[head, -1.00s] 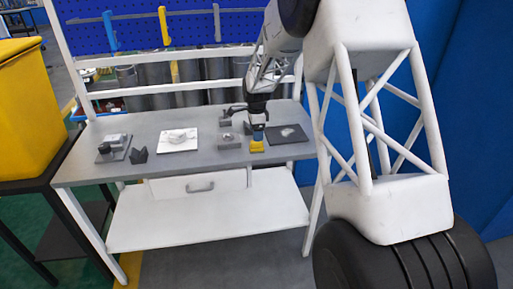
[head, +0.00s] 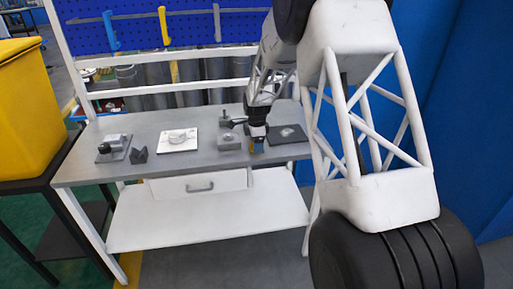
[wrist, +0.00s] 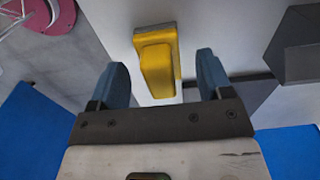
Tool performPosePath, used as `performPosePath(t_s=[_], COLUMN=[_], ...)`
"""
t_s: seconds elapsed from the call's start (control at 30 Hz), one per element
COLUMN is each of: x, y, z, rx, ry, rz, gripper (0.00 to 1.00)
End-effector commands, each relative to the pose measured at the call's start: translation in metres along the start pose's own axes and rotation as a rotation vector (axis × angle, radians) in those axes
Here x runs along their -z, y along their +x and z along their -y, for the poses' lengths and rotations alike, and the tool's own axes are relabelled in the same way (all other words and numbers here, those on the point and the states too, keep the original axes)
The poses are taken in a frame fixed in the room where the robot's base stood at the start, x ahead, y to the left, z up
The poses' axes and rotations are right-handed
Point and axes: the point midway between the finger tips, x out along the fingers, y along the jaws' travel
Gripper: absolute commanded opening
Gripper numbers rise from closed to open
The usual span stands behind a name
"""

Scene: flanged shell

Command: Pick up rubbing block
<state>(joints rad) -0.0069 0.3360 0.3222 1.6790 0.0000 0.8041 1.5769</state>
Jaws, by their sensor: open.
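The rubbing block is a yellow block with a raised, narrower grip. In the wrist view the rubbing block (wrist: 158,62) lies ahead of and partly between my two blue fingers. My gripper (wrist: 162,66) is open, with visible gaps on both sides of the block and nothing held. In the head view my gripper (head: 257,142) hangs low over the front right part of the table and hides most of the block. Whether the block's lower end lies level with the fingertips is hard to tell.
The grey table (head: 200,163) also holds a dark mat (head: 287,134) right of my gripper, a grey block (head: 229,142) close to its left, a white plate (head: 178,140) and a grey fixture (head: 113,147) farther left. A yellow bin (head: 30,105) stands beyond the left edge.

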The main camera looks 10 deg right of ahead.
Motion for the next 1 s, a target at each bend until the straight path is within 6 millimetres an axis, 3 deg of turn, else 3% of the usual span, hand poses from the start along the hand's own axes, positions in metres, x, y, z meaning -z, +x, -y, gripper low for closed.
performPosePath(t_s=[0.2, 0.77, 1.0], x=[0.0, 0.0, 0.0], y=[0.018, 0.019, 0.019], z=[0.0, 0.0, 0.0], rx=[0.0, 0.0, 0.0], ry=[0.0, 0.0, 0.0], rz=[0.0, 0.0, 0.0], gripper=[0.72, 0.72, 0.39])
